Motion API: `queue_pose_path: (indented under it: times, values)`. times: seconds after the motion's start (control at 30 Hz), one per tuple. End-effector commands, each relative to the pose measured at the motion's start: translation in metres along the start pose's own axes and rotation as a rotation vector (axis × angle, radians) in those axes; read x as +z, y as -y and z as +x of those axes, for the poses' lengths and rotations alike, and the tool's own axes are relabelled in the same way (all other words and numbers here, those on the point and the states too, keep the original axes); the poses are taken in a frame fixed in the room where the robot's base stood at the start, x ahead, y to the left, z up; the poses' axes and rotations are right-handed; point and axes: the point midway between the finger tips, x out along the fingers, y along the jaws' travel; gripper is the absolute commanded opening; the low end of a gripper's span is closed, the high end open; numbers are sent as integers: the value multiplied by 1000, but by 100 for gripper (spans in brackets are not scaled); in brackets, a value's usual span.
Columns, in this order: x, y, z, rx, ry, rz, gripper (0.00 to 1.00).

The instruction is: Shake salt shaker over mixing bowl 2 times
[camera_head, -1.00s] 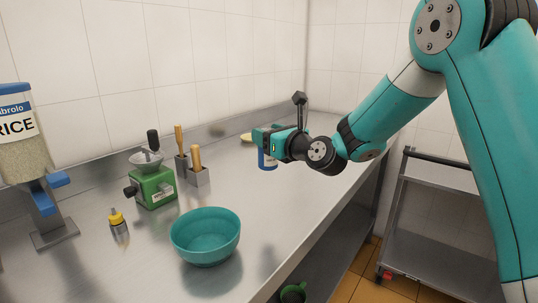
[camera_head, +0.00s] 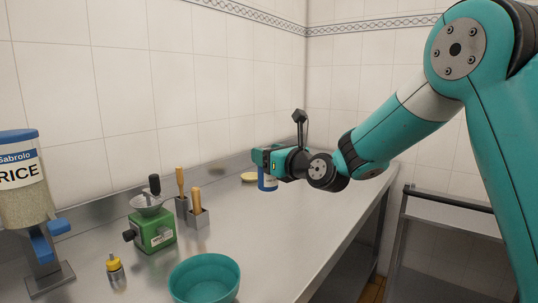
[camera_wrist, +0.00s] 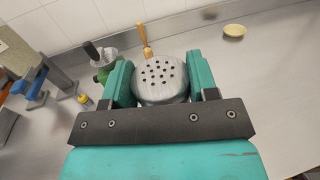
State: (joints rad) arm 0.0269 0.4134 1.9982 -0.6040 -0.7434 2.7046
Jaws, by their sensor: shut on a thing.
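The salt shaker (camera_wrist: 160,78) has a round metal top with several dark holes, seen from above in the wrist view. My gripper (camera_wrist: 160,85) is shut on it, one teal finger on each side. The teal mixing bowl (camera_head: 205,280) stands at the bottom of the head view, cut off by the frame edge. It looks empty. The shaker is behind and to the right of it, well apart.
A pale yellow dish (camera_head: 249,177) lies near the wall. The counter's right side is clear.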

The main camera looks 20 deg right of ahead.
Motion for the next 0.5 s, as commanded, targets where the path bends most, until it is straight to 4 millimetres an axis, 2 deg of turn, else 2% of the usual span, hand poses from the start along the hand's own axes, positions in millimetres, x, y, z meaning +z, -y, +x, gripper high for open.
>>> queue_pose_path:
  times: [0.03,0.5]
  values:
    - [12,0,0,0,1,0,27]
    - [56,0,0,-1,1,0,27]
